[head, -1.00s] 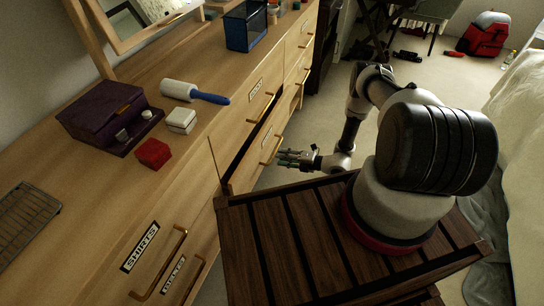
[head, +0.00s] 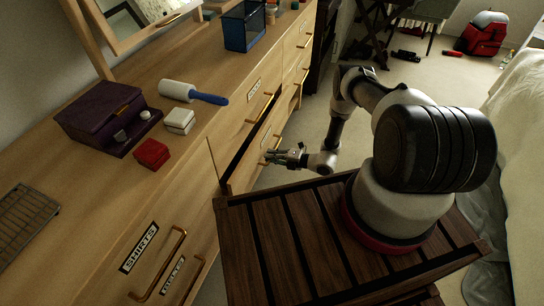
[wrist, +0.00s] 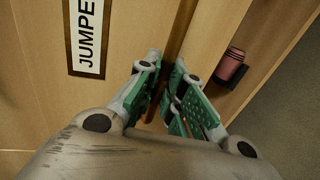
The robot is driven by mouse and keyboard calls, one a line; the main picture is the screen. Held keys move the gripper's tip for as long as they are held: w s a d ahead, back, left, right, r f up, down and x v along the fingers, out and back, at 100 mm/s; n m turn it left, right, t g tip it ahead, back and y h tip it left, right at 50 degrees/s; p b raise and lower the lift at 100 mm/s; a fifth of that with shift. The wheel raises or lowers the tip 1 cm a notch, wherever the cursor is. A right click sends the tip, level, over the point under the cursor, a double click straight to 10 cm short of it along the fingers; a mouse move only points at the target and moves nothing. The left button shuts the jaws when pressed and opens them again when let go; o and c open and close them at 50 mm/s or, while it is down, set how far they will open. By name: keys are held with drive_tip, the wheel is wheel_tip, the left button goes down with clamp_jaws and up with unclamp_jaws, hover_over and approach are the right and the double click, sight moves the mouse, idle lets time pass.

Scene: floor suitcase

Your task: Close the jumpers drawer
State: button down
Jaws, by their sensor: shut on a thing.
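The jumpers drawer (head: 254,153) sticks out of the dresser, with a dark gap along its top. Its label (wrist: 88,38), cut off as "JUMPE", lies left of my fingers in the wrist view. The drawer's brass handle (wrist: 184,32) runs between my green-padded fingers. My gripper (wrist: 166,78) is shut on that handle. In the head view my gripper (head: 272,156) is at the drawer front and covers part of the handle.
A dark slatted wooden platform (head: 280,235) is in front of the dresser. The shirts drawer label (head: 139,248) is at near left. A purple box (head: 100,110), lint roller (head: 195,93) and red box (head: 151,154) stand on top.

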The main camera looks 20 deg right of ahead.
sight(264, 153)
drive_tip(key=x, duration=0.2)
drive_tip(key=r+x, duration=0.1)
drive_tip(key=x, duration=0.1)
drive_tip(key=shift+w+a+f, duration=0.1)
drive_tip(key=shift+a, duration=0.1)
drive_tip(key=shift+w, duration=0.1)
drive_tip(key=c, duration=1.5)
unclamp_jaws()
drive_tip(key=v, duration=1.2)
